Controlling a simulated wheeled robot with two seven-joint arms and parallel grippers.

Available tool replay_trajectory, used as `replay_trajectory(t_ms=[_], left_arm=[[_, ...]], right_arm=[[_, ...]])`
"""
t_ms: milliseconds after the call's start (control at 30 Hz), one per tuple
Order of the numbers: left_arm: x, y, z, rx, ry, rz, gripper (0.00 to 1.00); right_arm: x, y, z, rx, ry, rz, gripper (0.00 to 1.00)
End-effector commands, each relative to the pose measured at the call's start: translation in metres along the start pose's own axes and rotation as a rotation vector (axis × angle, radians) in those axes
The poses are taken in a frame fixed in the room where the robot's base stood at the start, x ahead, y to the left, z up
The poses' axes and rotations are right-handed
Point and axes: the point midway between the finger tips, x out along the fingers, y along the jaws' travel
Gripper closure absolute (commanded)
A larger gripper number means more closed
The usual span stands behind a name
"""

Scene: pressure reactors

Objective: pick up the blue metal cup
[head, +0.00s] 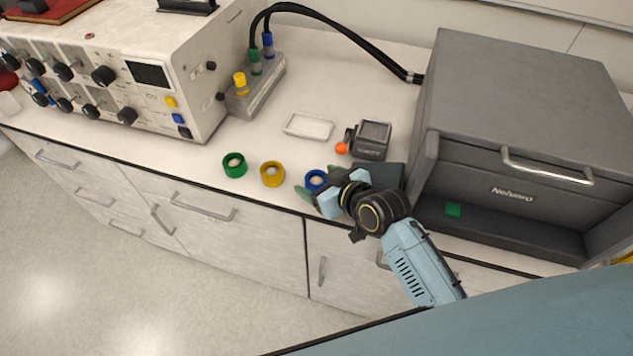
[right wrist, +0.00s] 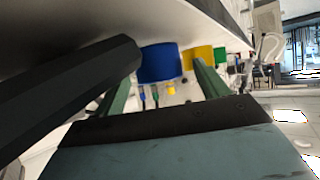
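The blue metal cup (head: 311,183) stands on the bench near its front edge, at the right end of a row with a yellow cup (head: 272,174) and a green cup (head: 234,165). My right gripper (head: 316,181) is low at the bench edge, with its green fingers apart on either side of the blue cup. In the right wrist view the blue cup (right wrist: 160,63) shows between the fingertips, with a gap to the right finger. It looks close to the left finger; I cannot tell if they touch. My left gripper is out of view.
A grey reactor box (head: 520,125) with a handle stands right of my right arm. A white control unit (head: 130,75) stands at the left.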

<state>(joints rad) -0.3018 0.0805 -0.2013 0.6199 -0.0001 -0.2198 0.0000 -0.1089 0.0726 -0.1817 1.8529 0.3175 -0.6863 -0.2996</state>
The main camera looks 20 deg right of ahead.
Motion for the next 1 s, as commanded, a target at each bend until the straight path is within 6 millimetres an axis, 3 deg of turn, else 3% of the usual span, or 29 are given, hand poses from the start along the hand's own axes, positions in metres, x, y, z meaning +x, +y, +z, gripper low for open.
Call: replay_trajectory(t_ms=[33,400,667,1000], left_arm=[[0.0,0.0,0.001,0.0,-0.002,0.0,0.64],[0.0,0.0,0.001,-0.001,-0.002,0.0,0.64],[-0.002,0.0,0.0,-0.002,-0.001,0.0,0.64],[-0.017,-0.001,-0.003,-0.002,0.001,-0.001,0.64]], right_arm=[[0.0,0.0,0.0,0.0,0.0,0.0,0.33],[-0.001,0.0,-0.001,0.0,0.001,0.0,0.79],[-0.003,0.0,-0.005,-0.001,0.002,0.0,0.79],[-0.033,0.001,-0.062,-0.002,0.007,0.001,0.79]])
